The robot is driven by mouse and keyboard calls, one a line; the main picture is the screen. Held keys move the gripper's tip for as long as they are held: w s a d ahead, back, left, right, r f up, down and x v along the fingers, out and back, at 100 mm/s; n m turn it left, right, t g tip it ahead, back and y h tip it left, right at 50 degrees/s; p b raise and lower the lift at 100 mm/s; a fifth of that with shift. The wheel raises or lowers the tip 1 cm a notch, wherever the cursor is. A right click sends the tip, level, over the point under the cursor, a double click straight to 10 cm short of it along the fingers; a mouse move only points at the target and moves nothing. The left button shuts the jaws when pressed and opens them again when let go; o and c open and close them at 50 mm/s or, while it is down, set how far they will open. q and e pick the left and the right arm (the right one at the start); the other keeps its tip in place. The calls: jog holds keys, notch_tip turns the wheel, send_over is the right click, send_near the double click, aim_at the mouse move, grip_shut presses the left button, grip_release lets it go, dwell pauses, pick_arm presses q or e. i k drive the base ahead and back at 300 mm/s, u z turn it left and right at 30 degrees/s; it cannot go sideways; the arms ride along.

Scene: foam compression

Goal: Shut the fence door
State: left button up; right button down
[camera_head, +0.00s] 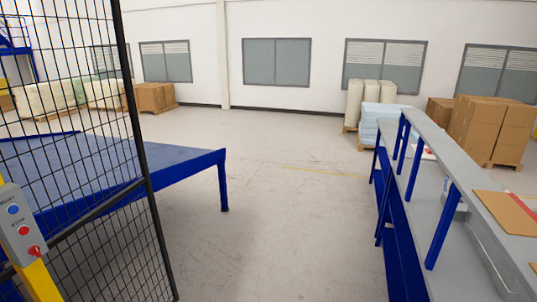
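A black wire-mesh fence panel with a dark upright frame edge (137,120) stands at the left of the head view, close to me. I cannot tell whether this panel is the fence door or a fixed part. To the right of its edge the way is open to the hall floor. A grey control box (20,228) with a blue button and red controls sits on a yellow post (42,283) at the lower left. Neither of my grippers shows in the view.
A blue-legged table (190,158) stands behind the mesh. A grey bench with a raised shelf (455,160) and blue supports fills the right side. Bare floor (290,220) lies between them. Pallets of cartons (500,130) and wrapped goods line the far wall.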

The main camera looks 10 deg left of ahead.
aim_at(8, 273)
jog(key=u, duration=0.65)
jog(key=i, duration=2)
jog(key=u, duration=0.7)
